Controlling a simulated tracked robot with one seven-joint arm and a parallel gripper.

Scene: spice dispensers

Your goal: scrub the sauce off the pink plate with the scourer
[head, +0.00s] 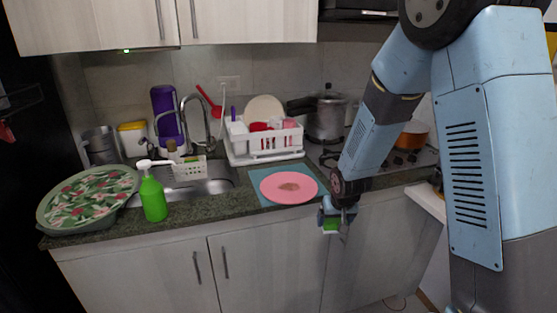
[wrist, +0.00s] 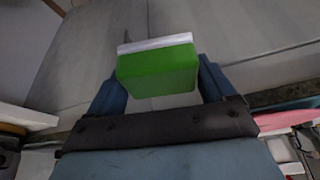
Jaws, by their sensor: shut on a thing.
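The pink plate (head: 289,187) lies on a blue mat (head: 254,181) on the counter, with a brownish sauce smear (head: 289,186) near its middle. My gripper (head: 331,223) is in front of the counter's edge, lower than the plate and to its right. It is shut on the scourer (head: 331,229), a green block with a white layer. In the wrist view the scourer (wrist: 158,72) sits between the two blue fingers, with its white layer along the far side. A pink edge, likely the plate (wrist: 285,118), shows at the right of the wrist view. The scourer is apart from the plate.
A green soap bottle (head: 153,197) and a sink (head: 195,182) are left of the plate. A white dish rack (head: 262,143) stands behind it. A pressure cooker (head: 326,117) and an orange pot (head: 411,136) are at the stove. A leaf-patterned tray (head: 88,198) is far left.

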